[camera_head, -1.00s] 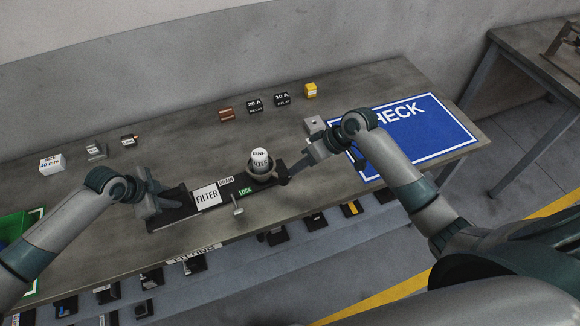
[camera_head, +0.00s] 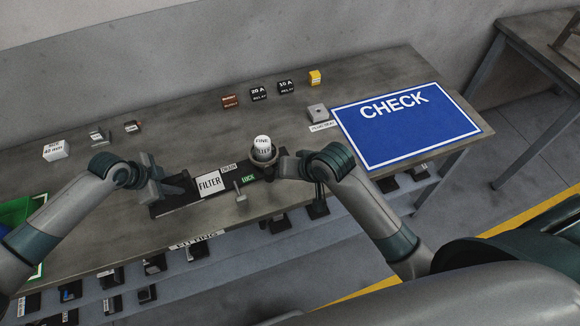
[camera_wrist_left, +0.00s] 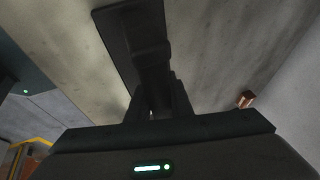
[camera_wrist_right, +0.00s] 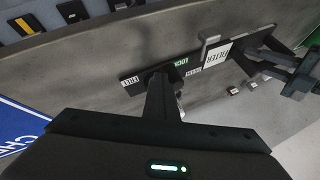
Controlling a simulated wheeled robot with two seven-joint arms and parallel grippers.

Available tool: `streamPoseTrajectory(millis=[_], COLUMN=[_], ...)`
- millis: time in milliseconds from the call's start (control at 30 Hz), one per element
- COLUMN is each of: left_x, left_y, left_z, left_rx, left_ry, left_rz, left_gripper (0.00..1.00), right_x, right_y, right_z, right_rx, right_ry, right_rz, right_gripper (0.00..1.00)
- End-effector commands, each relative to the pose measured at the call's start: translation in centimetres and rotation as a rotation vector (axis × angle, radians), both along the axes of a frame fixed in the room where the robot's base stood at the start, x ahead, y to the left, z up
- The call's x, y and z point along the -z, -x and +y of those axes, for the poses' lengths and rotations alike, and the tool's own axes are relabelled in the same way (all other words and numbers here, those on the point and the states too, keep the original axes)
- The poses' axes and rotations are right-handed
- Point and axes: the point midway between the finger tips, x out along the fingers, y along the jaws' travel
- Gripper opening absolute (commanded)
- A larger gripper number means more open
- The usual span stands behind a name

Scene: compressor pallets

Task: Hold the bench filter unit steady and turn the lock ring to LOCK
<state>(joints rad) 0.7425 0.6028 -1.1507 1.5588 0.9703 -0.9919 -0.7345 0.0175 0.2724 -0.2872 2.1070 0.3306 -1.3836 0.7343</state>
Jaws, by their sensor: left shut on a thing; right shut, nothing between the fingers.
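The bench filter unit (camera_head: 210,184) lies on the bench, a long dark base with FILTER, DRAIN and LOCK labels. A white FINE FILTER cylinder (camera_head: 262,143) stands in the dark lock ring (camera_head: 266,160) at its right end. My left gripper (camera_head: 178,186) is shut on the unit's left end; the left wrist view is mostly filled by dark shapes. My right gripper (camera_head: 286,166) is shut and empty beside the ring's right side. In the right wrist view, its fingers (camera_wrist_right: 160,95) cover most of the ring; the LOCK label (camera_wrist_right: 181,62) and a FREE label (camera_wrist_right: 132,81) show.
A silver post (camera_head: 239,191) stands at the unit's front. A blue CHECK mat (camera_head: 405,145) lies to the right, a small grey block (camera_head: 318,110) beside it. Small relay boxes (camera_head: 258,94) and a yellow block (camera_head: 315,77) stand at the back. A white box (camera_head: 56,150) is at left.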

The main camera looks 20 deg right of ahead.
Motion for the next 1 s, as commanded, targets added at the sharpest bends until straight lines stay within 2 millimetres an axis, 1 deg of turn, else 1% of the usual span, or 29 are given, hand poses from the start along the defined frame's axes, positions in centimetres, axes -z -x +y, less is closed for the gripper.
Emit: streamPoseTrajectory(millis=[33, 133, 400, 633, 1000], left_x=[0.8, 0.8, 0.8, 0.8, 0.7], left_y=[0.7, 0.7, 0.7, 0.7, 0.7], left_z=[-0.1, -0.1, -0.1, -0.2, -0.4], left_rx=[0.004, 0.004, 0.003, 0.003, 0.006], left_ry=[-0.003, -0.003, -0.003, -0.002, 0.001], left_rz=[0.014, 0.014, 0.015, 0.015, 0.015], left_gripper=[0.00, 0.00, 0.00, 0.00, 0.00], right_x=[0.1, 0.0, 0.0, 0.0, -0.1], right_y=[0.3, 0.3, 0.2, 0.1, 0.1], right_z=[1.0, 1.8, 3.6, 4.4, 4.7], right_rx=[0.037, 0.088, 0.089, 0.085, 0.080], right_ry=[-0.010, -0.008, -0.005, -0.008, -0.012], right_rz=[0.004, 0.001, 0.001, 0.000, -0.001], right_gripper=[0.00, 0.00, 0.00, 0.00, 0.00])
